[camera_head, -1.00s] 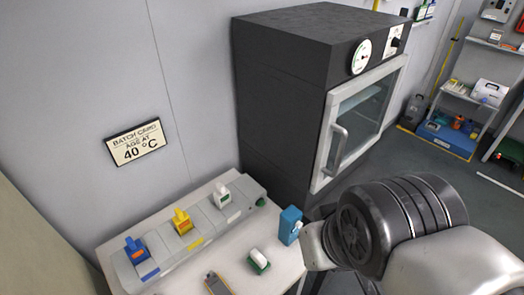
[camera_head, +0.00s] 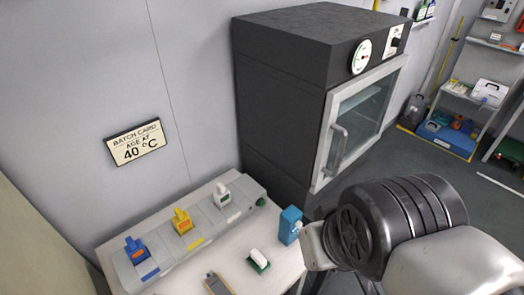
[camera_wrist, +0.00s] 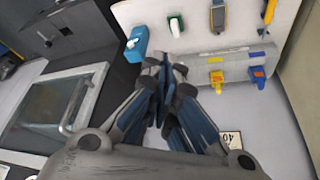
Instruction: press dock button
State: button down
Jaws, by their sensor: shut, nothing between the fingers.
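The dock (camera_head: 205,237) is a long grey bar on the white table, with blue, yellow and white clip-like pieces along it. A round green button (camera_head: 262,202) sits at its right end, near the dark oven. In the wrist view the dock (camera_wrist: 238,58) lies beyond my fingers, with its yellow piece (camera_wrist: 216,80) and blue piece (camera_wrist: 257,77) visible. My gripper (camera_wrist: 164,64) is shut and empty, its tips over the near end of the dock. The fingers hide the button there; whether they touch it I cannot tell. In the head view my arm hides the fingers.
A blue box (camera_head: 290,225) stands by the table's right edge, close to my wrist. A white item on a green base (camera_head: 258,260) and a grey-orange device (camera_head: 217,284) lie in front of the dock. The dark oven (camera_head: 290,95) stands behind the table.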

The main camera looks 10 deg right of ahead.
dwell(0.3)
jog(key=w+f+m+g+y, duration=0.1)
jog(key=w+f+m, duration=0.2)
jog(key=w+m, duration=0.55)
jog(key=w+f+m, duration=0.2)
jog(key=w+m, duration=0.4)
jog(key=w, duration=0.5)
jog(key=m+g, duration=0.1)
jog(key=m, duration=1.5)
send_near(261, 203)
jog(key=s+d, duration=0.1)
jog(key=s+d+r, duration=0.1)
jog(key=s, duration=0.1)
jog(key=shift+d+r+n+b, duration=0.1)
jog(key=shift+r+n+b, duration=0.05)
jog(key=shift+n+b, duration=0.15)
jog(key=b+x, duration=0.3)
jog(key=x, duration=0.7)
jog(key=shift+b, duration=0.3)
